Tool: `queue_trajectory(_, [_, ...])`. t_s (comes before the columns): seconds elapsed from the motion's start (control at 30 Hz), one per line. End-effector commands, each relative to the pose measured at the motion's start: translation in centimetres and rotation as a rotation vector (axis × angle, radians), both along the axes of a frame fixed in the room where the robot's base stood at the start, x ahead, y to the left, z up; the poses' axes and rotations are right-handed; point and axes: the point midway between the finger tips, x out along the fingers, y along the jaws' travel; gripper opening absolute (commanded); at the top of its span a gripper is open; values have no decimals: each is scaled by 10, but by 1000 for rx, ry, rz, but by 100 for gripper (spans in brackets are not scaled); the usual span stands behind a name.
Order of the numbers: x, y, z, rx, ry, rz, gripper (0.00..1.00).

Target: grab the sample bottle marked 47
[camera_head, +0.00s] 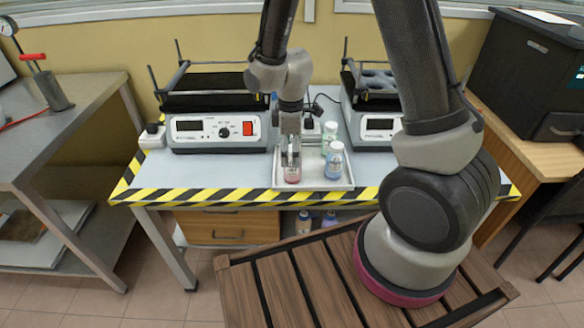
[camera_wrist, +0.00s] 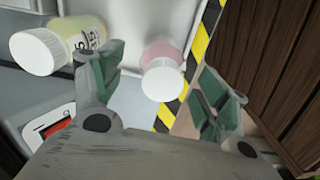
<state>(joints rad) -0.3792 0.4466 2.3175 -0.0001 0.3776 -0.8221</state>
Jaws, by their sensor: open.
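My gripper (camera_head: 291,152) is open above the front left part of a white tray (camera_head: 315,188) on the table. Below it stands a bottle with pink contents (camera_head: 292,174), partly covered by the fingers. In the wrist view my open fingers (camera_wrist: 160,95) lie on either side of the pink bottle's white cap (camera_wrist: 162,80), with gaps on both sides. A blue bottle (camera_head: 334,163) and a green bottle (camera_head: 329,136) stand in the tray to the right. A yellowish bottle (camera_wrist: 85,35) lies beyond the left finger in the wrist view. I cannot read the number 47 on any bottle.
Two instruments with displays, one at left (camera_head: 220,130) and one at right (camera_head: 378,126), stand behind the tray. Yellow and black tape (camera_head: 230,196) edges the table. The tabletop left of the tray is clear. More bottles (camera_head: 305,222) show below the table.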

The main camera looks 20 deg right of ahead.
Motion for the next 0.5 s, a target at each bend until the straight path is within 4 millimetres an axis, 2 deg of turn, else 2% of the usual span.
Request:
queue_trajectory(0.1, [-4, -3, -20, -2, 4, -1, 75])
queue_trajectory(0.2, [-3, -2, -32, -1, 3, -1, 75])
queue_trajectory(0.5, [-3, -2, -37, 0, 0, -1, 73])
